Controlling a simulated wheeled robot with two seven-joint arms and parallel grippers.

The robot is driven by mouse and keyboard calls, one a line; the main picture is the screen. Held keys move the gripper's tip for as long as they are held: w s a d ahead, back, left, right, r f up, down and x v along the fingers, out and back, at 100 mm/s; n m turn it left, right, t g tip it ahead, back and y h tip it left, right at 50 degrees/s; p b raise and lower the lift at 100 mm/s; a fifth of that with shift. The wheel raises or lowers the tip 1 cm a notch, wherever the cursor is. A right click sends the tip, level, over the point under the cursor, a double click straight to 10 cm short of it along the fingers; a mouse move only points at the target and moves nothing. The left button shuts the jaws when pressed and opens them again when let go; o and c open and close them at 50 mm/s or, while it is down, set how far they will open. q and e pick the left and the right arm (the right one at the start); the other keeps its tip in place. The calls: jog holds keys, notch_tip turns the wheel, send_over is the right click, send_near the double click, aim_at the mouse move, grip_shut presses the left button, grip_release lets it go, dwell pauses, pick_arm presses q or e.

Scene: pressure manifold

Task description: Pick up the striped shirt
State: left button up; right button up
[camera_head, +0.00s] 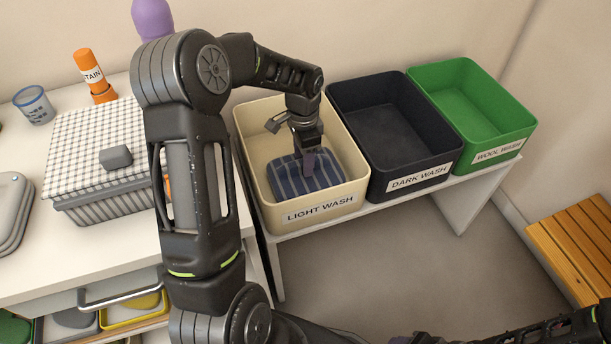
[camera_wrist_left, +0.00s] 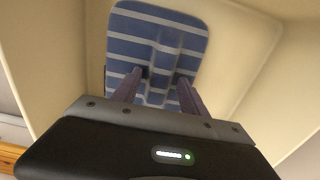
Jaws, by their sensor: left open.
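The blue shirt with pale stripes (camera_head: 290,183) lies folded in the cream LIGHT WASH bin (camera_head: 358,190). My left gripper (camera_head: 309,165) reaches down into this bin, over the shirt. In the left wrist view, its two purple fingers (camera_wrist_left: 160,76) are open and apart, their tips over the striped shirt (camera_wrist_left: 150,28). A raised ridge of the cloth runs between the fingertips. I cannot tell whether the fingers touch the cloth. Part of my right arm shows at the bottom right of the head view; the state of its gripper does not show clearly.
The dark DARK WASH bin (camera_head: 447,165) and the green WOOL WASH bin (camera_head: 525,127) stand to the right and look empty. At left are a basket with a checked cover (camera_head: 85,135), an orange bottle (camera_head: 90,70) and a cup (camera_head: 34,105). A wooden slatted bench (camera_head: 570,240) stands at right.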

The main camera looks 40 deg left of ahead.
pick_arm(q)
jog(key=shift+c, duration=0.3)
grip_shut()
dwell(0.6)
dwell(0.8)
